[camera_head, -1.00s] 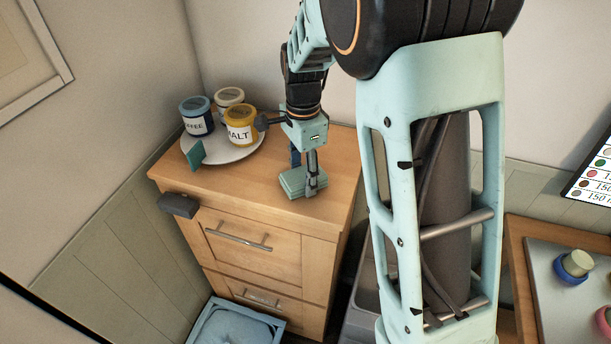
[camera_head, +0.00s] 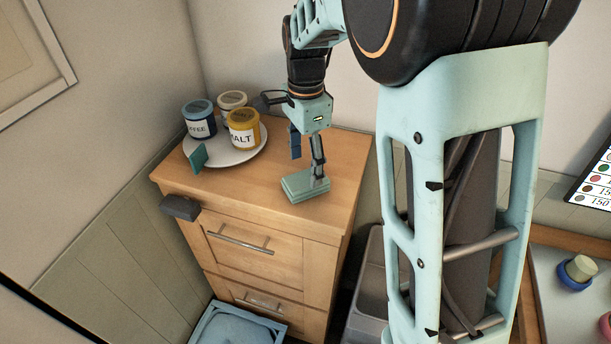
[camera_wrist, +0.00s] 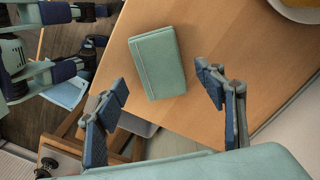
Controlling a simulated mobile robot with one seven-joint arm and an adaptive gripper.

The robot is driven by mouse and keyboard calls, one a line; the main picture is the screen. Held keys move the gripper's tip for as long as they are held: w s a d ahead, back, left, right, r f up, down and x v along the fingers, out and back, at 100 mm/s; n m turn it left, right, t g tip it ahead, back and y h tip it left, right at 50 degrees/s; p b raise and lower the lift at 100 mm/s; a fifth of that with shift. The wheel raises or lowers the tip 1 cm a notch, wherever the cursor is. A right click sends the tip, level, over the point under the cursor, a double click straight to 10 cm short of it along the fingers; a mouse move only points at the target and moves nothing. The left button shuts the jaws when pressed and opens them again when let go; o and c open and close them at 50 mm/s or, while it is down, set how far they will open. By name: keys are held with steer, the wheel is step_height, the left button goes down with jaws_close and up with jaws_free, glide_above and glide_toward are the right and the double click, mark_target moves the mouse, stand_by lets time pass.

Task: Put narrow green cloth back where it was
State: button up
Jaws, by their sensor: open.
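The folded pale green cloth (camera_head: 302,187) lies flat on the wooden cabinet top near its front right corner. It also shows whole in the wrist view (camera_wrist: 157,62). My gripper (camera_head: 307,163) is above the cloth, pointing down. Its two fingers are spread wide in the wrist view (camera_wrist: 163,102), with nothing between the tips and the cloth beyond them. One finger overlaps the cloth in the head view, but the gap to it is hard to judge.
A white round tray (camera_head: 243,156) with blue, white and yellow jars stands at the back left. A small dark green piece (camera_head: 198,157) leans at its edge. A dark block (camera_head: 180,207) sits at the cabinet's front left edge. A grey bin (camera_head: 367,290) is right of the cabinet.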

mark_target(305, 179)
step_height(305, 179, up, 7)
stand_by(0.3)
